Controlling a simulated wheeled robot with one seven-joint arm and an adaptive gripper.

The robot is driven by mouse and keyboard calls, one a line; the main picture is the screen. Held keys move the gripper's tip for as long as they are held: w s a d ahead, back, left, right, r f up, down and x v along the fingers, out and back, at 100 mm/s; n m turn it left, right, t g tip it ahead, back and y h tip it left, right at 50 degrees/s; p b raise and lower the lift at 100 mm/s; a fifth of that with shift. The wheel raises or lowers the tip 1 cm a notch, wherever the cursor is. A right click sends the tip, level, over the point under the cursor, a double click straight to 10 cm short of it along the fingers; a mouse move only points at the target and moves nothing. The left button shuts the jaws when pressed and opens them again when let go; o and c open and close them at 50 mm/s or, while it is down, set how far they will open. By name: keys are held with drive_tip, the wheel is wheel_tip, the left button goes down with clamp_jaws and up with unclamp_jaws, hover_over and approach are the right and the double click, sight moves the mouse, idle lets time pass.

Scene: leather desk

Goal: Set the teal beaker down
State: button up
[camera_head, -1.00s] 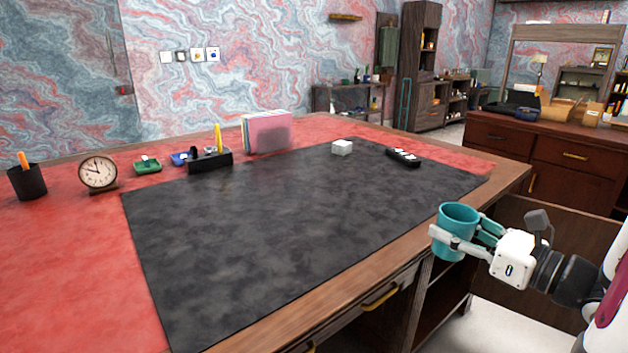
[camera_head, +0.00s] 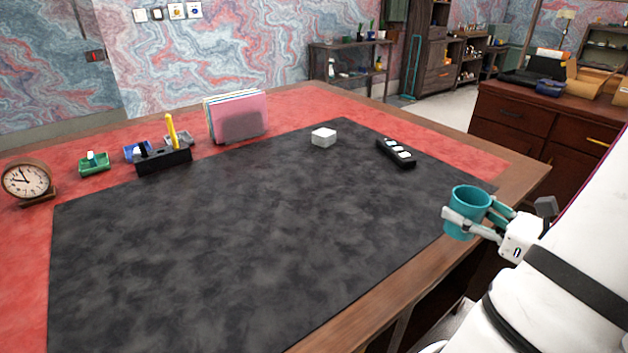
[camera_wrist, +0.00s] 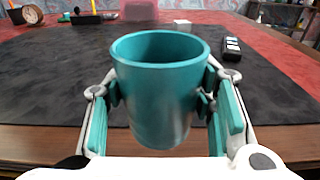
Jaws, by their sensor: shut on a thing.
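The teal beaker (camera_head: 467,212) is upright in my gripper (camera_head: 480,222), at the right side of the head view, over the desk's near right wooden edge. In the wrist view the beaker (camera_wrist: 160,92) fills the middle, with a finger pressed on each side, and its open rim faces up. My gripper (camera_wrist: 161,103) is shut on it. The beaker appears held above the desk; its bottom shows no clear contact. The black desk mat (camera_head: 250,235) lies beyond it to the left.
On the mat's far part are a white block (camera_head: 323,137) and a black strip with white pieces (camera_head: 396,153). A black organizer (camera_head: 163,160), pink folders (camera_head: 238,118), a green tray (camera_head: 94,164) and a clock (camera_head: 27,181) stand along the back left. The mat's middle is clear.

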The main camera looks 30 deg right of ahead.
drive_tip(key=w+d, duration=0.3)
drive_tip(key=w, duration=0.1)
drive_tip(key=w+d+f+b, duration=0.1)
drive_tip(key=w+d, duration=0.2)
drive_tip(key=w+d+b, duration=0.1)
drive_tip(key=w+d, duration=0.2)
drive_tip(key=w, duration=0.1)
drive_tip(key=shift+w+d+f, duration=0.2)
drive_tip(key=shift+w+d, duration=0.15)
drive_tip(key=shift+d, duration=0.05)
drive_tip(key=f, duration=0.1)
drive_tip(key=f+b, duration=0.2)
drive_tip(key=shift+w+d+f, duration=0.3)
drive_tip(key=shift+f, duration=0.05)
drive_tip(key=o, duration=1.4)
drive_tip(key=shift+r, duration=0.1)
drive_tip(key=s, duration=0.4)
drive_tip(key=s+p, duration=0.1)
drive_tip(key=s, duration=0.3)
drive_tip(key=s+d+p, duration=0.1)
drive_tip(key=s, duration=0.3)
drive_tip(key=shift+r, duration=0.35)
